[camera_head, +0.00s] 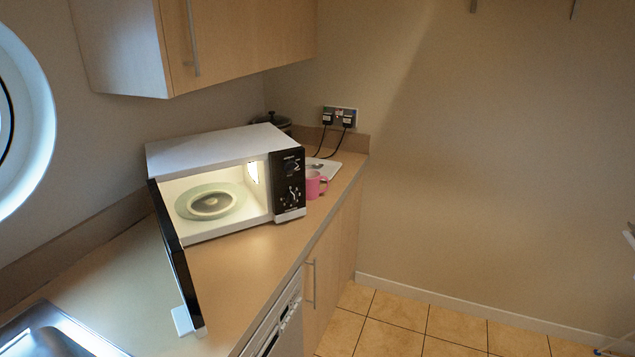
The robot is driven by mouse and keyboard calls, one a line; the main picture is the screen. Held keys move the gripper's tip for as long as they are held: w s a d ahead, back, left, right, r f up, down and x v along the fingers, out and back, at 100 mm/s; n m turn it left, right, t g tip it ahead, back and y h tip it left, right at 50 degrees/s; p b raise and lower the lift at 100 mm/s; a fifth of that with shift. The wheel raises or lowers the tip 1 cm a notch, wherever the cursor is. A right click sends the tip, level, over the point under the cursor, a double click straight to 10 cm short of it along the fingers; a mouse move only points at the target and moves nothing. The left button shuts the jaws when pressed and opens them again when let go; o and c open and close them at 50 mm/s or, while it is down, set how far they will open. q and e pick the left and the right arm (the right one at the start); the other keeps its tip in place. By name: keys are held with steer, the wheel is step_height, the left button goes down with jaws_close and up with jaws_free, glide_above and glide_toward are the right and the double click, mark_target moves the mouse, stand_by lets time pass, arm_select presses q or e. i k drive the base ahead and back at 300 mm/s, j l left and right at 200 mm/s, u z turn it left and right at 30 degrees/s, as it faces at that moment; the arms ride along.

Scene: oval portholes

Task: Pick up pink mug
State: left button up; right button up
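The pink mug (313,185) stands upright on the counter (258,262), just right of the microwave's control panel. Its handle points to the right. The microwave's front corner hides part of the mug's left side. Neither of my grippers is in the head camera view.
The white microwave (215,149) has its door (178,262) open, swung out over the counter, with a plate (211,202) inside. A white board (322,168) lies behind the mug. A sink (50,335) is at lower left. Wall cupboards (225,40) hang above. The tiled floor at right is mostly clear.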

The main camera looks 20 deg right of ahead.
mark_target(312, 177)
steer(key=i+l+u, duration=0.15)
steer(key=l, duration=0.25)
steer(key=i+l+u, duration=0.1)
steer(key=l, duration=0.35)
steer(key=i+l+u, duration=0.15)
steer(key=l, duration=0.3)
steer(key=i+l+u, duration=0.1)
steer(key=l, duration=0.35)
steer(key=l+u, duration=0.15)
steer(key=l, duration=0.3)
steer(key=i+l+u, duration=0.2)
steer(key=l, duration=0.55)
steer(key=i+l+u, duration=0.25)
steer(key=l, duration=0.55)
steer(key=l+u, duration=0.2)
steer(key=l, duration=0.55)
steer(key=k, duration=0.05)
